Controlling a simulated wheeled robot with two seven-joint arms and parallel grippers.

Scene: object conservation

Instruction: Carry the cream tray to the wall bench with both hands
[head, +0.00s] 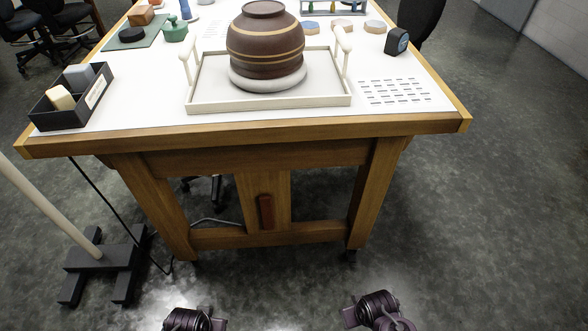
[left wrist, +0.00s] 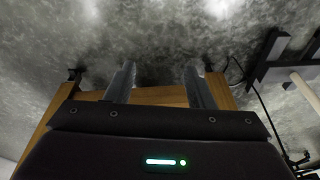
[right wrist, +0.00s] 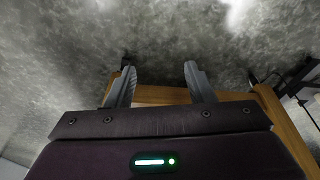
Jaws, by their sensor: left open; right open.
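The cream tray (head: 205,101) lies flat on the near part of a wooden table, with an upright handle at its left end and another at its right end. A brown banded pot (head: 265,45) stands upright in it on a pale ring (head: 268,81). In the head view only dark parts of my two arms show at the bottom edge, well short of the table. My left gripper (left wrist: 155,82) is open and empty in the left wrist view. My right gripper (right wrist: 158,82) is open and empty in the right wrist view. I cannot identify the wall bench.
The table (head: 310,125) has a dark box (head: 72,108) with blocks at its left corner. A slotted white sheet (head: 395,92) and a dark tape measure (head: 396,41) lie right of the tray. A stand with a pale pole (head: 40,210) is at left. Floor is clear at right.

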